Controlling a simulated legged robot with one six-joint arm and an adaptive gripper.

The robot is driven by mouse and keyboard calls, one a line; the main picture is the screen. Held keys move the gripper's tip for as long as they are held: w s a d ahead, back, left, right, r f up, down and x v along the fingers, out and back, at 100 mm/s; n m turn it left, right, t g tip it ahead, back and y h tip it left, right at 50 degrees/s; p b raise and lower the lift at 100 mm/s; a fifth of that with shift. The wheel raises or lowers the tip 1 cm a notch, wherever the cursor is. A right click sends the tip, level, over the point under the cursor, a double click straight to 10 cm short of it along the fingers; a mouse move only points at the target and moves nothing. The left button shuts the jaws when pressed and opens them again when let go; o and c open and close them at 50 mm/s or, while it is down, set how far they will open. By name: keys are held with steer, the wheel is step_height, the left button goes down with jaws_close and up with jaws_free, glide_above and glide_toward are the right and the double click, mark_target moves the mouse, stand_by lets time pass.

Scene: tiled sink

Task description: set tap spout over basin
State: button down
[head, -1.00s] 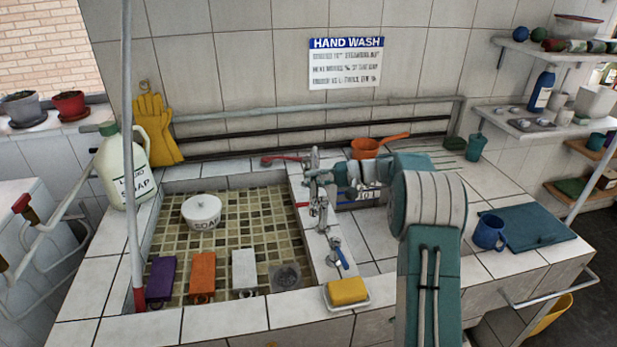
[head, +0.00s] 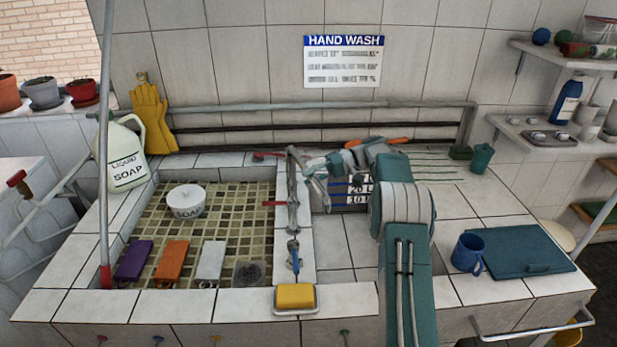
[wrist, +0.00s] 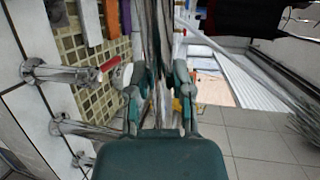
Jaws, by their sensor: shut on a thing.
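The chrome tap spout (head: 292,190) stands on the tiled divider between the two sides of the sink. In the head view it lies along the divider, at the right edge of the mosaic basin (head: 232,225). My gripper (head: 308,168) reaches it from the right. In the wrist view my gripper (wrist: 160,88) has its two teal fingers on either side of the shiny spout (wrist: 157,45), shut on it. The exact contact is partly hidden by the fingers. A red tap handle (head: 274,203) and a blue-handled lever (head: 294,257) are beside the spout.
A yellow sponge (head: 295,296) sits at the front edge. An orange pan handle shows behind my arm.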

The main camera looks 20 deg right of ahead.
steer(key=shift+d+f+g, duration=0.3)
steer(key=c, duration=0.5)
jaws_free()
steer(key=shift+w, duration=0.1)
steer(key=shift+r, duration=0.1)
